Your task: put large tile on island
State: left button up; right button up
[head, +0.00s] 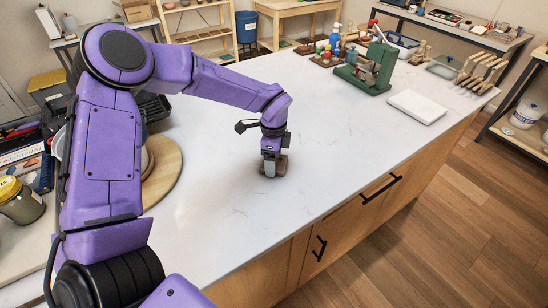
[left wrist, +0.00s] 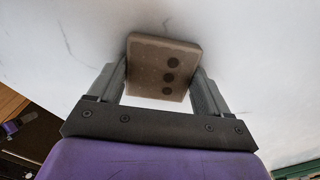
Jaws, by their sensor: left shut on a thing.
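A tan-grey tile with three dark round spots (left wrist: 150,75) is between the fingers of my left gripper (left wrist: 162,88), which is shut on it. In the head view the left gripper (head: 271,168) points down at the white marble top of the island (head: 340,130), with the tile partly hidden by the fingers. The tile is at or very close to the island surface; I cannot tell whether it touches. My right gripper is in neither view.
A white slab (head: 418,106) lies on the island's far right part. A green metal device (head: 368,75), bottles and tools stand along the far end. A round wooden board (head: 163,170) is at the left, partly behind my arm. The island's middle is clear.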

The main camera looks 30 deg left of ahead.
pick_arm(q)
jog(key=o, duration=1.1)
jog(key=shift+r, duration=0.1)
notch_tip(320, 180, up, 12)
jog(key=b, duration=0.2)
jog(key=shift+b, duration=0.4)
